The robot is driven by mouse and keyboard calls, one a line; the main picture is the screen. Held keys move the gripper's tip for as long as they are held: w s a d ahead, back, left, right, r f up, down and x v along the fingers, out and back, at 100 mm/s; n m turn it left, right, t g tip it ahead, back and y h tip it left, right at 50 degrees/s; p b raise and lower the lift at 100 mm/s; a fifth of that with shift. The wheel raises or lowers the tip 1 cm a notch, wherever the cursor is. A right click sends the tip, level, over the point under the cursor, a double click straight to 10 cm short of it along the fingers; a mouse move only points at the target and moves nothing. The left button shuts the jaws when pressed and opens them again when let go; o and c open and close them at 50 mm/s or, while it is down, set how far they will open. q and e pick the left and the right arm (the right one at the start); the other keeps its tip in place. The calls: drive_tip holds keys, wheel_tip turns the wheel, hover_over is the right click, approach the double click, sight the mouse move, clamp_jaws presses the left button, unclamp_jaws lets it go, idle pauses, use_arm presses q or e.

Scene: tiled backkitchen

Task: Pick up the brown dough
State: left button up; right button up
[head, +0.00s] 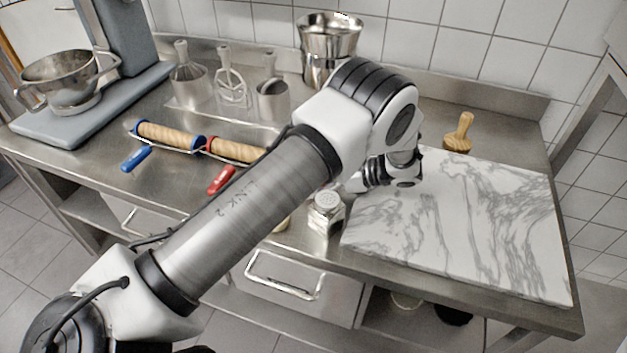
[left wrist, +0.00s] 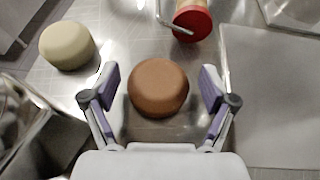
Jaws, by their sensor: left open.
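The brown dough (left wrist: 158,87) is a round, smooth, flattened lump on the steel worktop. In the left wrist view it sits between the two spread fingers of my left gripper (left wrist: 157,92), with a gap on each side. The gripper is open and holds nothing. In the head view my left arm crosses the middle of the picture and hides the brown dough. My right gripper is in neither view.
A pale dough (left wrist: 67,45) lies at the upper left of the wrist view. Red-ended and blue-ended rolling pins (head: 165,136), a shaker (head: 327,211) and a marble slab (head: 480,225) share the worktop. A mixer bowl (head: 62,78) stands far left.

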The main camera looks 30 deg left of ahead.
use_arm(q)
drive_tip(key=x, duration=0.3)
drive_tip(key=shift+s+r+p, duration=0.15)
drive_tip(key=shift+r+p, duration=0.05)
drive_tip(key=shift+p, duration=0.2)
drive_tip(key=shift+a+f, duration=0.25)
drive_tip(key=c, duration=1.2)
drive_tip(key=shift+r, duration=0.15)
